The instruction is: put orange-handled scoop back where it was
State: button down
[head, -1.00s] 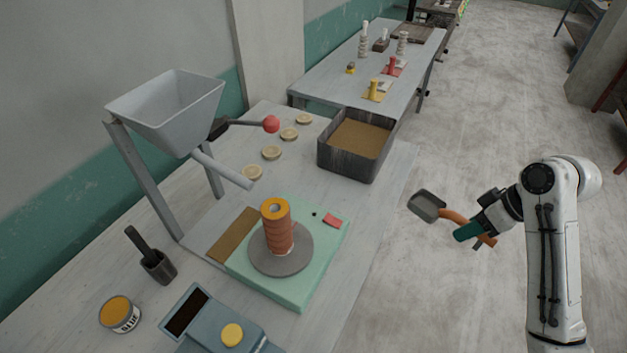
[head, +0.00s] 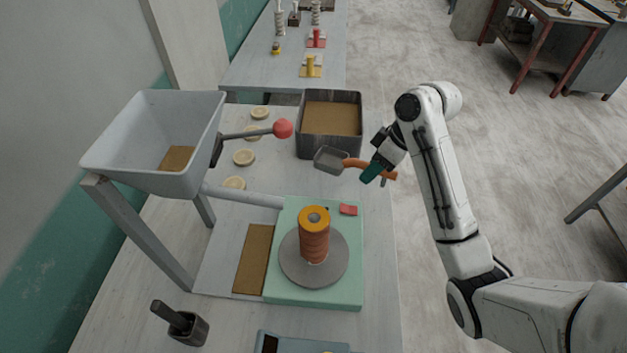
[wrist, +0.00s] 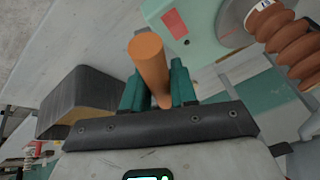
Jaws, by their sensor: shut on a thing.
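The orange-handled scoop (head: 333,159) has a grey metal pan and an orange handle. In the head view it is held in the air near the right edge of the table, its pan pointing left, just in front of the square bin. My gripper (head: 370,172) is shut on the orange handle. In the wrist view the handle (wrist: 148,62) stands between the teal fingers of my gripper (wrist: 158,88); the pan is hidden there. The pan looks empty in the head view.
The dark bin (head: 330,146) with tan material stands behind the scoop. A grey hopper (head: 150,130) with a red-knobbed lever (head: 283,129) is at left. A green turntable base (head: 350,280) carries a stacked orange clay column (head: 314,240). Pale discs (head: 244,158) lie between.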

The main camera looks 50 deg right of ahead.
aim_at(340, 165)
jog(key=w+f+b, duration=0.1)
jog(key=w+b, duration=0.1)
jog(key=w+a+f+b, duration=0.1)
jog(key=w+f+b, duration=0.1)
jog(key=w, duration=0.1)
jog(key=w+f+b, duration=0.1)
jog(key=w+b, duration=0.2)
jog(key=shift+w+a+f, duration=0.1)
jog(key=shift+a+f, duration=0.1)
jog(key=shift+f, duration=0.05)
jog(key=w+f+b, duration=0.2)
jog(key=w+f, duration=0.1)
jog(key=shift+w+a+f, duration=0.15)
jog(key=shift+f, duration=0.15)
jog(key=shift+w+f, duration=0.35)
jog(key=shift+f, duration=0.1)
jog(key=shift+w+f+p, duration=0.2)
jog(key=shift+f+p, duration=0.15)
jog(key=shift+f, duration=1.45)
jog(key=shift+f, duration=0.15)
jog(key=c, duration=0.9)
grip_release()
jog(key=p+v, duration=0.2)
jog(key=v, duration=1)
